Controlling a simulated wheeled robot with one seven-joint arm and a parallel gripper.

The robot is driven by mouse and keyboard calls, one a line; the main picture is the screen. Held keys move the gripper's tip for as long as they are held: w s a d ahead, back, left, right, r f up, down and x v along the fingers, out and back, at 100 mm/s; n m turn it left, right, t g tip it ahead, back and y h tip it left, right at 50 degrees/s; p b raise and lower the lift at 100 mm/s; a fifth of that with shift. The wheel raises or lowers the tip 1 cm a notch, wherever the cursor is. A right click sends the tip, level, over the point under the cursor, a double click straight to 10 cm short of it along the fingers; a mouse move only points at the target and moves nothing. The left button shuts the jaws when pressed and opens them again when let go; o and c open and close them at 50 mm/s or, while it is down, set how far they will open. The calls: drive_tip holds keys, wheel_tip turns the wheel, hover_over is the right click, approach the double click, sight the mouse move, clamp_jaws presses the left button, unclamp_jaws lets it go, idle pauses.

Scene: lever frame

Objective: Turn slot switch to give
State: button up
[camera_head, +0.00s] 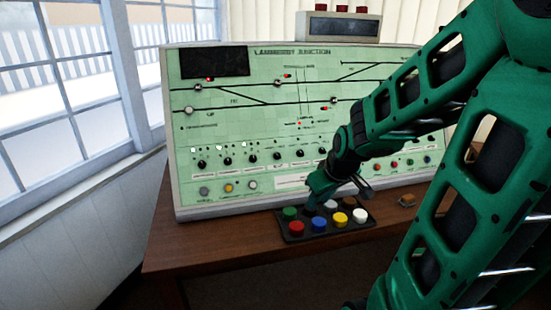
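The pale green control panel (225,110) stands tilted on the desk, with a track diagram and a heading that seems to read "Lambreddy Junction". A row of small black rotary switches (252,157) runs along its lower part. Their labels are too small to read, so I cannot tell which one is the slot switch. Some switches to the right are hidden behind my arm. My gripper (312,198) points down in front of the panel's lower edge, over the back of a dark button tray (325,233). Its fingertips are too small and shadowed to tell whether they are open.
The tray holds several coloured round buttons, including red (297,227), yellow (340,219) and white (360,215). A small brown object (407,201) lies to its right. A grey box (338,27) with red tops stands behind the panel. The wooden desk (195,245) is bare at front left.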

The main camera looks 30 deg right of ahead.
drive_tip(key=w+n+t, duration=0.3)
drive_tip(key=w+t, duration=0.1)
drive_tip(key=w, duration=0.7)
drive_tip(key=n+t+h, duration=0.1)
drive_tip(key=n+t, duration=0.1)
drive_tip(key=t, duration=0.3)
approach(277, 154)
drive_tip(key=x, duration=0.8)
drive_tip(key=shift+w+a+f, duration=0.1)
